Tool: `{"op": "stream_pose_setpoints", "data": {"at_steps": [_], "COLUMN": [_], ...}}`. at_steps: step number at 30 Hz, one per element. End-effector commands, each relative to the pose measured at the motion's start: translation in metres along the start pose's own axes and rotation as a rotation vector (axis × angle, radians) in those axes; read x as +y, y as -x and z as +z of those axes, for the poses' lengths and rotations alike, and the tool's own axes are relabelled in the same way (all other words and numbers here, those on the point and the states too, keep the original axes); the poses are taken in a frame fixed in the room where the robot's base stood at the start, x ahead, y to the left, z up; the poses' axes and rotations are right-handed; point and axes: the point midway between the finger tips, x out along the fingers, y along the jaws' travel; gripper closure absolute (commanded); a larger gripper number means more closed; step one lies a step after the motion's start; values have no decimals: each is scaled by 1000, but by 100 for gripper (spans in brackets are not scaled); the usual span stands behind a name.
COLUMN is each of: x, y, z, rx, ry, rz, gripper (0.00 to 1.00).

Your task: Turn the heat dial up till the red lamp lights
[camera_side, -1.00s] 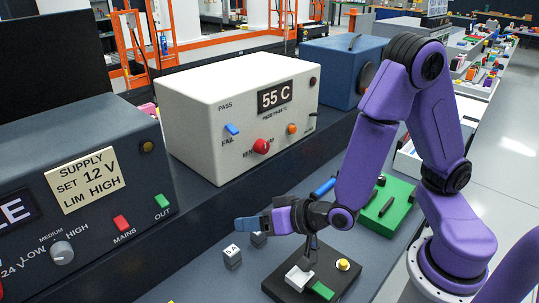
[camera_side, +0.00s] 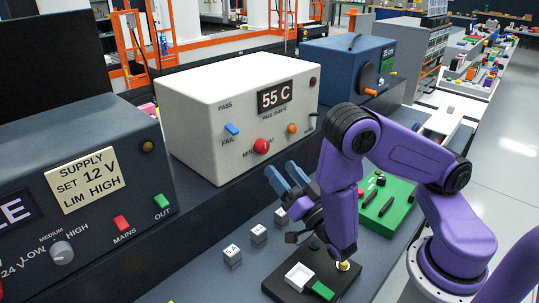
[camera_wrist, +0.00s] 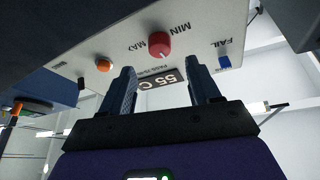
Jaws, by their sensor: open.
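The heat dial is a red knob (camera_side: 262,146) on the front of the white box (camera_side: 205,105), with MIN printed to its left. In the wrist view the dial (camera_wrist: 159,45) shows upside down, beyond and between my fingers. The box display (camera_side: 274,96) reads 55 C. A small dark round lamp (camera_side: 314,81) at the box's upper right looks unlit. My gripper (camera_side: 282,168) is open and empty, in front of and below the dial, pointing up toward the box. Its fingers (camera_wrist: 161,72) are apart and touch nothing that I can see.
The box front also carries a blue switch (camera_side: 232,129) and an orange button (camera_side: 292,128). A dark supply unit (camera_side: 80,190) stands left, a blue box (camera_side: 345,70) right. White cubes (camera_side: 232,256), a black board (camera_side: 310,285) and a green board (camera_side: 385,205) lie in front.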

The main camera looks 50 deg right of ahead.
Motion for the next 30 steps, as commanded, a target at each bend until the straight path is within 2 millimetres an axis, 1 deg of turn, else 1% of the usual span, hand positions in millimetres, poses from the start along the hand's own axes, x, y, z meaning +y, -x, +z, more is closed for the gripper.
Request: {"op": "stream_pose_setpoints", "data": {"at_steps": [6, 12, 18, 25, 26, 27, 29, 30], "x": [1, 0, 0, 0, 0, 0, 0, 0], "y": [-31, -54, -62, -62, -62, -62, -62, -62], "z": [-1, -1, 0, 0, 0, 0, 0, 0], "rx": [3, 2, 0, 0, 0, -1, 0, 0], "ry": [-3, -3, -1, -1, -1, -1, -1, -1], "rz": [5, 4, 1, 0, 0, 0, 0, 0], "gripper": [38, 38, 38, 38, 45, 58, 77, 90]}}
